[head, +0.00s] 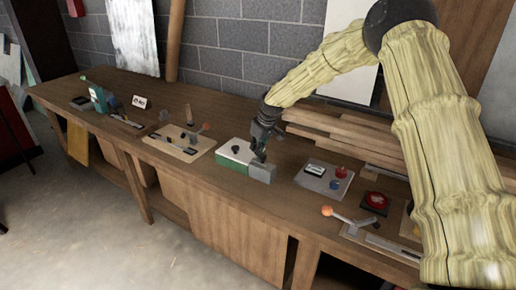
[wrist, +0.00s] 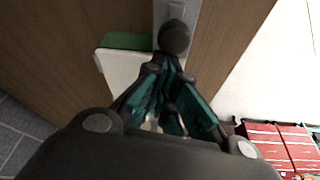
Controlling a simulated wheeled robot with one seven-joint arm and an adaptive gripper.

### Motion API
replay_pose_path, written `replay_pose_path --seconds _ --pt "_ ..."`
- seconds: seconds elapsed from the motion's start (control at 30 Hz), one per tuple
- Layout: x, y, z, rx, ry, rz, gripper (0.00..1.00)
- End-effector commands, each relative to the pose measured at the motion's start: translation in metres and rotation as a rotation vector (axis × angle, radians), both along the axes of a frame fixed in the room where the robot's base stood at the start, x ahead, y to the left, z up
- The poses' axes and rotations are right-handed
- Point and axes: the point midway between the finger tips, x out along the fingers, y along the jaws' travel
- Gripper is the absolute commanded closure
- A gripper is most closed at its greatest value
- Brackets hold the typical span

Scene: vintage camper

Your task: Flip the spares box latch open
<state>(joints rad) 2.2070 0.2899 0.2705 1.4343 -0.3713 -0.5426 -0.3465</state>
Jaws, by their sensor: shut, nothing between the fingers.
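A small box with a white top and green sides (head: 229,157) sits mid-bench, with a plain grey block (head: 263,173) against its right end. I take this to be the spares box, but no label is readable. A small dark spot shows on its white top; I cannot tell if it is the latch. My gripper (head: 258,157) is shut and empty, pointing down at the box's right end by the grey block. Contact cannot be told.
A grey panel with red and blue knobs (head: 318,180) lies to the right, then a red round button (head: 375,201) and an orange-knobbed lever (head: 327,211). A wooden board with a lever (head: 172,151) lies left.

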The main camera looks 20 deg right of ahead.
Motion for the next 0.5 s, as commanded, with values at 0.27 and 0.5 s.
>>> replay_pose_path --seconds 0.27,0.5 --pt "0.011 0.005 -0.003 -0.002 0.005 -0.005 1.0" --pt "0.02 0.006 0.006 -0.001 0.0 -0.012 1.0"
